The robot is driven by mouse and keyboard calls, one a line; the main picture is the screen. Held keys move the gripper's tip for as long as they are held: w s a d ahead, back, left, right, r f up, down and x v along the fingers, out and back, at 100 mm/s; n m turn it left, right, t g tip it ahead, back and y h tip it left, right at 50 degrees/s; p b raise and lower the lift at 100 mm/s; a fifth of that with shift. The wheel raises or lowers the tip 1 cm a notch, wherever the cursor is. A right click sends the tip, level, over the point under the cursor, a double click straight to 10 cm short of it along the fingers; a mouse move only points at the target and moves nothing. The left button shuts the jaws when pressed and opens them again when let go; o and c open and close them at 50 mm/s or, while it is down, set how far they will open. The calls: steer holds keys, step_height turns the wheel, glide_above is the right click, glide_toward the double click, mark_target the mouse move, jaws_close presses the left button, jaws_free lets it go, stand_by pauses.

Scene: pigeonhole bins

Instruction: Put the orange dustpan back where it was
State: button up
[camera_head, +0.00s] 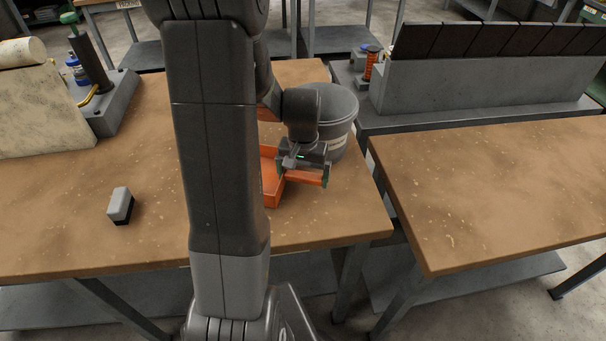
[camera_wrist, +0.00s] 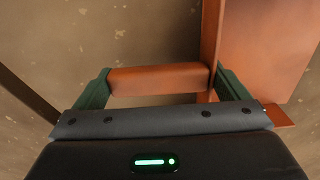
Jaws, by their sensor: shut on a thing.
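The orange dustpan (camera_head: 271,192) is on or just above the brown table, partly hidden behind my arm in the head view. Its handle points right. My gripper (camera_head: 308,176) is at the handle, near the table's right end. In the wrist view the dustpan's pan (camera_wrist: 262,55) is at the upper right, and its handle (camera_wrist: 160,79) lies between the two green fingers of my gripper (camera_wrist: 160,84). The gripper is shut on the handle. I cannot tell whether the pan touches the table.
A grey bucket (camera_head: 339,115) stands just behind the gripper. A small grey and black block (camera_head: 120,205) lies on the left of the table (camera_head: 70,240). A second table (camera_head: 500,190) stands to the right across a gap. A grey bin (camera_head: 480,85) is behind it.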

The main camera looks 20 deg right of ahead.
steer(key=o, duration=0.9)
steer(key=shift+f, duration=0.1)
step_height(320, 180, up, 12)
steer(key=shift+r, duration=0.15)
